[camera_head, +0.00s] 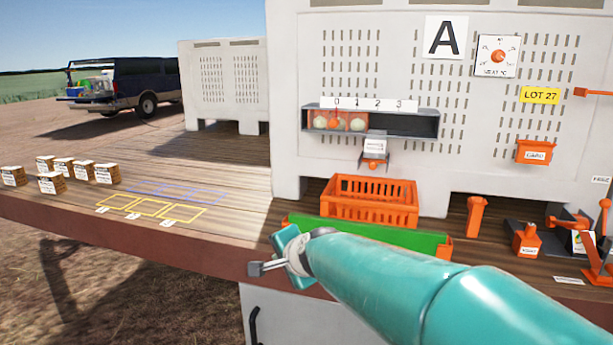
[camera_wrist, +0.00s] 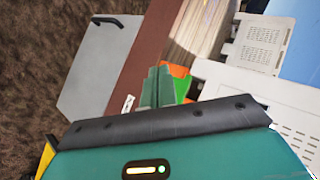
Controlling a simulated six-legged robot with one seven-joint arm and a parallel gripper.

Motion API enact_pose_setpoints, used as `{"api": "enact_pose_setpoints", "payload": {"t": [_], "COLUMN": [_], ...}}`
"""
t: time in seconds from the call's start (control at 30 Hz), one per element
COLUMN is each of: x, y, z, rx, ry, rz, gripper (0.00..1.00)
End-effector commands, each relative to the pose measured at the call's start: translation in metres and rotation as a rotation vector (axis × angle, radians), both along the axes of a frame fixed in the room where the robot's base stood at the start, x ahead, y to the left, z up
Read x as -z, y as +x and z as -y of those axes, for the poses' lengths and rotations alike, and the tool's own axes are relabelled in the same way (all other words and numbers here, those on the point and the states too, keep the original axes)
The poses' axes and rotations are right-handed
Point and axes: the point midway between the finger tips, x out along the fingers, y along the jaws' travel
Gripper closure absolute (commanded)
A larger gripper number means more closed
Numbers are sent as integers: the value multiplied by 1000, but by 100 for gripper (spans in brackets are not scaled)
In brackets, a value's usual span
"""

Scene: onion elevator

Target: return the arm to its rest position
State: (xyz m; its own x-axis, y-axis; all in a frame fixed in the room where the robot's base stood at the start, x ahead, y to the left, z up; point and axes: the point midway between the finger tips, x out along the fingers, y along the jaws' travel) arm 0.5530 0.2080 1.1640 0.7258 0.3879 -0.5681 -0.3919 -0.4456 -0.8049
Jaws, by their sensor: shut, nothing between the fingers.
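My teal arm reaches in from the lower right of the head view. My gripper (camera_head: 268,267) is at its left end, in front of the wooden bench's front edge and left of the green tray front (camera_head: 375,238). The fingers are together and hold nothing. In the wrist view my gripper's fingers (camera_wrist: 158,86) show close together, with an orange and green patch beyond them and the dark red bench edge (camera_wrist: 150,42) behind.
An orange crate (camera_head: 369,203) stands on the bench behind the green front. A white bin marked A (camera_head: 465,120) rises behind, with a slotted shelf (camera_head: 420,124). Small labelled crates (camera_head: 50,183) stand at left. Orange fixtures (camera_head: 527,240) stand at right. Yellow outlined squares (camera_head: 150,208) are empty.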

Motion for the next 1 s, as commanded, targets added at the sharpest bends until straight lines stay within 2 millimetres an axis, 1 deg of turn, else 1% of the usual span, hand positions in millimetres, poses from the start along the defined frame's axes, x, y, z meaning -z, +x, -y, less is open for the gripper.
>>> {"api": "enact_pose_setpoints", "payload": {"t": [0.03,0.13,0.27,0.3,0.37,0.4,0.47,0.5,0.6,0.7,0.77,1.0], "x": [-5,-4,4,7,14,18,26,31,44,52,54,55], "y": [-20,-57,-109,-125,-150,-167,-192,-207,-239,-259,-265,-266], "z": [18,51,94,107,126,139,158,169,191,204,208,209], "rx": [-40,-130,-244,-278,-330,-362,-413,-443,-511,-554,-568,-572], "ry": [-79,-242,-447,-509,-597,-653,-734,-781,-876,-930,-946,-952], "rz": [13,18,5,-4,-21,-35,-59,-76,-118,-146,-156,-161], "gripper": [100,100,100,100,100,100,100,100,100,100,100,100]}}
